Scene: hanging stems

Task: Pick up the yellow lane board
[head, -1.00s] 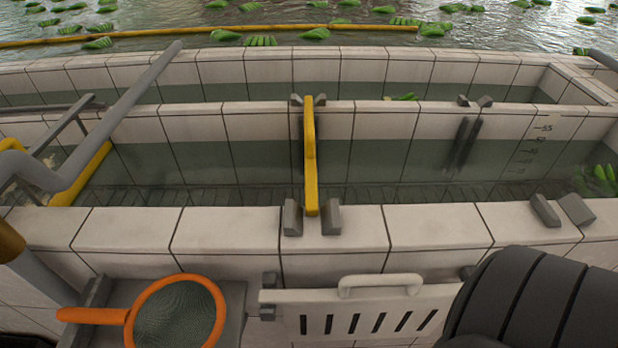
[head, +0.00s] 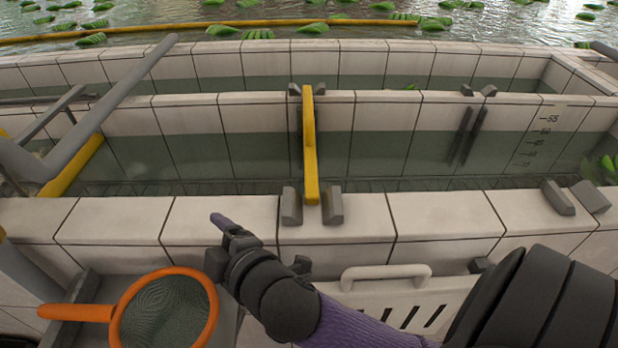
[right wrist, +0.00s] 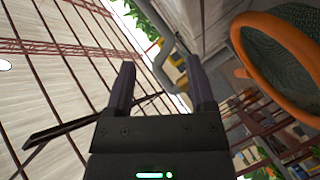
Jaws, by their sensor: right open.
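The yellow lane board (head: 310,150) stands across the water channel at the picture's middle in the head view. Its near end sits between two grey blocks (head: 312,206) on the near tiled wall, its far end between small grey blocks on the middle wall. My right gripper (head: 224,232) is in front of the near wall, left of and nearer than the board, apart from it. In the right wrist view its two fingers (right wrist: 158,72) are spread with nothing between them. My left gripper is not in view.
An orange-rimmed net (head: 165,308) lies at the lower left, close to my right gripper. A white slotted panel with a handle (head: 386,276) is below the near wall. Grey rails (head: 120,95) cross at left. Empty grey blocks (head: 573,197) stand at right.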

